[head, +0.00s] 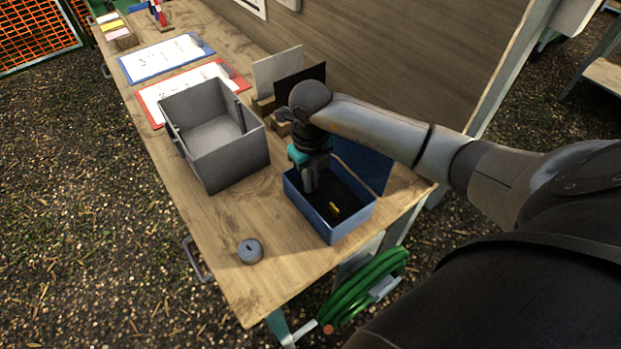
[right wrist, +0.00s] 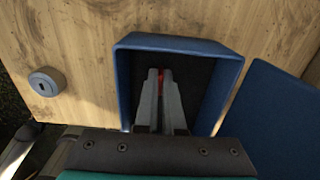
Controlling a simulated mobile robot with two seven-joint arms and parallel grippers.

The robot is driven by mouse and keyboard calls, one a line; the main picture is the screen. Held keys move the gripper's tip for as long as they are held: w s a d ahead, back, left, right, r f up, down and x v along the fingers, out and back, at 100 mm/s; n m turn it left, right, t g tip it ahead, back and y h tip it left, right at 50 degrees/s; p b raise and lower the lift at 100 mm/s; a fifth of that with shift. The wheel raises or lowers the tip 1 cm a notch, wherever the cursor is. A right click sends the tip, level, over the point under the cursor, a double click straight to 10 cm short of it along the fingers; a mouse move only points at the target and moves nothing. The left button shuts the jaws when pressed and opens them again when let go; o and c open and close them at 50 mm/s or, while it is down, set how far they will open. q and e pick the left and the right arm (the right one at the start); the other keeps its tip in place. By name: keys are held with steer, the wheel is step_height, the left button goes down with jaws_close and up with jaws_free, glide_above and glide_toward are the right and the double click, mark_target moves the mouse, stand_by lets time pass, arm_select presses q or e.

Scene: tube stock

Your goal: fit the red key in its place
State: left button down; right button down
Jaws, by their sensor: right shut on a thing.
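The red key (right wrist: 161,76) shows as a thin red strip between the fingertips of my right gripper (right wrist: 158,75) in the right wrist view. The gripper is shut on it, and the fingers hide most of it. In the head view my right gripper (head: 309,186) reaches down into the blue box (head: 333,236), and the key cannot be made out there. A round grey piece with a dark slot (head: 250,250) lies on the table, left of the box; it also shows in the right wrist view (right wrist: 46,82). My left gripper is not in view.
A small yellow item (head: 334,209) lies in the box. A blue panel (head: 364,166) stands behind the box. A grey open bin (head: 233,160) stands to the left, with two clipboards beyond. The wooden table is clear around the round piece, near the front edge.

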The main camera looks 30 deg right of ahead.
steer(key=c, duration=0.9)
jaws_free()
steer(key=shift+c, duration=0.2)
step_height(320, 180, up, 15)
steer(key=p, duration=0.1)
steer(key=shift+r, duration=0.15)
